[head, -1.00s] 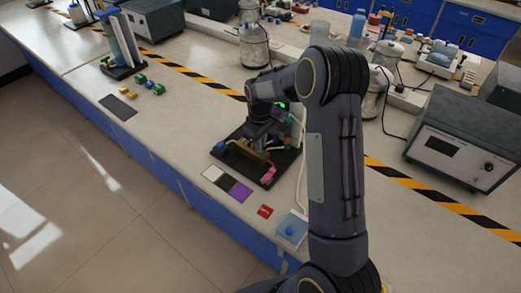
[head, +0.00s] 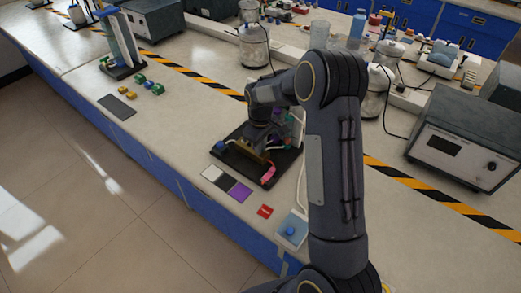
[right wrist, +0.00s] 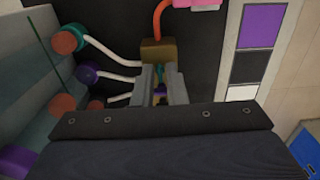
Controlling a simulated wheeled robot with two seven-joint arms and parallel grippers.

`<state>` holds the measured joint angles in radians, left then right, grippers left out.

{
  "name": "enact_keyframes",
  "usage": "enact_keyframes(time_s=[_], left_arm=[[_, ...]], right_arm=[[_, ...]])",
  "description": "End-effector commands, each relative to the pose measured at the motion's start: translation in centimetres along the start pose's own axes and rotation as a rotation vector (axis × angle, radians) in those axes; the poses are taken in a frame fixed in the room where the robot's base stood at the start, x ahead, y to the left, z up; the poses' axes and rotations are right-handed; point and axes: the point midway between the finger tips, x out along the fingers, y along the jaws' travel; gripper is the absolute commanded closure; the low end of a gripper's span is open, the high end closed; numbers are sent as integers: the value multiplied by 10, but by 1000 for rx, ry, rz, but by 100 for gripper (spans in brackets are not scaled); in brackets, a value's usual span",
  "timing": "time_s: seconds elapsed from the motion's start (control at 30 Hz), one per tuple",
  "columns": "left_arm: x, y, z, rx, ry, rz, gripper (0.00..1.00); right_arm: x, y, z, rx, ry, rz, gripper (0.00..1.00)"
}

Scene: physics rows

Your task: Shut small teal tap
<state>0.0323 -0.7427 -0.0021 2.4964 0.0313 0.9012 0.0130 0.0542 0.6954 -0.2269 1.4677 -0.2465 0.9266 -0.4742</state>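A dark board (head: 228,163) on the bench carries a brass-coloured block (head: 250,150), hoses and coloured knobs. The block (right wrist: 158,50) also shows in the right wrist view. A small teal piece (right wrist: 160,80), probably the tap, shows in the narrow gap between the fingers of my right gripper (right wrist: 161,85). The fingers point down beside the block; whether they press on the teal piece is not clear. In the head view my right arm hides the gripper tips and the tap. My left gripper is not in view.
White hoses run to orange (right wrist: 68,38) and purple (right wrist: 88,72) knobs at the left of the wrist view. A pink part (head: 267,172) sits at the board's near edge. Colour cards (head: 238,191) and a blue-knobbed box (head: 291,230) lie in front. A grey instrument (head: 460,140) stands right.

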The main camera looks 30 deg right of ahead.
Motion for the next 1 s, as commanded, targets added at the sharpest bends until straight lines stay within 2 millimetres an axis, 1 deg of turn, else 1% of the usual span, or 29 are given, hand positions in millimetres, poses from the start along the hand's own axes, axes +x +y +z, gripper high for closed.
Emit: enact_keyframes(time_s=[0.03, 0.5, 0.77, 0.83, 0.87, 1.0], left_arm=[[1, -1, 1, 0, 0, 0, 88], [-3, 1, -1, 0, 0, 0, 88], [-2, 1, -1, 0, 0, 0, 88], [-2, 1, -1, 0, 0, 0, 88], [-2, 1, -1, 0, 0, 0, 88], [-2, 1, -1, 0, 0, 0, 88]], right_arm=[[2, 0, 0, 0, 0, 0, 88], [-5, 0, 0, 0, 0, 0, 88], [-5, 0, 0, 0, 0, 0, 88], [-5, 0, 0, 0, 0, 0, 97], [-5, 0, 0, 0, 0, 0, 100], [-5, 0, 0, 0, 0, 0, 100]])
